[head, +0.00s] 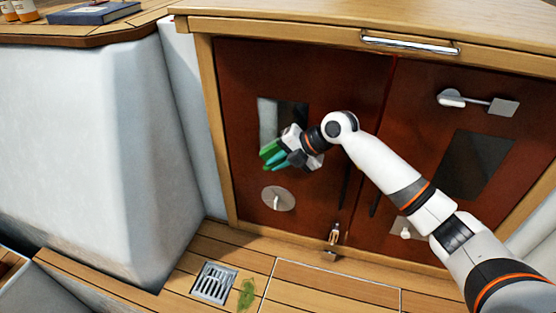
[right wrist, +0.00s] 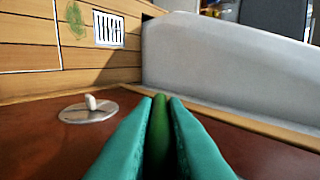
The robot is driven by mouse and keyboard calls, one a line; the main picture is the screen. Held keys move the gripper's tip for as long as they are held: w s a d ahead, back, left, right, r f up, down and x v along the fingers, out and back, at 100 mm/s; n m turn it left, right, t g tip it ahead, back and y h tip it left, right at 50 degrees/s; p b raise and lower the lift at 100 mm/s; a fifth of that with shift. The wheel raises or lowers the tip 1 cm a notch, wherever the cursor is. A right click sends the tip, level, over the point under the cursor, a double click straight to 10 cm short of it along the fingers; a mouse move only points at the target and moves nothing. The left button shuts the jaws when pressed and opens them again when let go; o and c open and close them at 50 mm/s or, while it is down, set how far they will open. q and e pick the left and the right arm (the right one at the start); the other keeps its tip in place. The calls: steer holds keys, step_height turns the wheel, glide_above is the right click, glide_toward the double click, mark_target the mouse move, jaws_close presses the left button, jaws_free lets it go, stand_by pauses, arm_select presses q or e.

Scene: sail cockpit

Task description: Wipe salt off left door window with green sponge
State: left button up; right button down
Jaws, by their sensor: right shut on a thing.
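The left door (head: 240,90) is a dark red-brown panel with a dark window (head: 292,112). A pale grey band (head: 268,120) covers the window's left part. My right gripper (head: 272,160) is at the window's lower left, in front of the door, and hides the window's lower edge. Its teal fingers are shut on the green sponge (head: 268,149). The sponge also shows as a thin green strip between the fingers in the right wrist view (right wrist: 159,135). I cannot tell whether the sponge touches the door. My left gripper is not in view.
A round metal plate with a knob (head: 278,199) sits on the door below the gripper. The right door has its own dark window (head: 475,163) and a latch (head: 478,102). A drain grate (head: 214,283) and a green patch (head: 246,294) are on the wooden floor. A white bench side (head: 90,140) stands at left.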

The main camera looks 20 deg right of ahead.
steer(key=shift+w+a+f+b, duration=0.7)
steer(key=shift+f+b, duration=1.25)
steer(key=shift+f, duration=0.55)
steer(key=shift+a+r+p, duration=0.1)
steer(key=shift+r+p, duration=2.45)
steer(key=shift+r, duration=1.5)
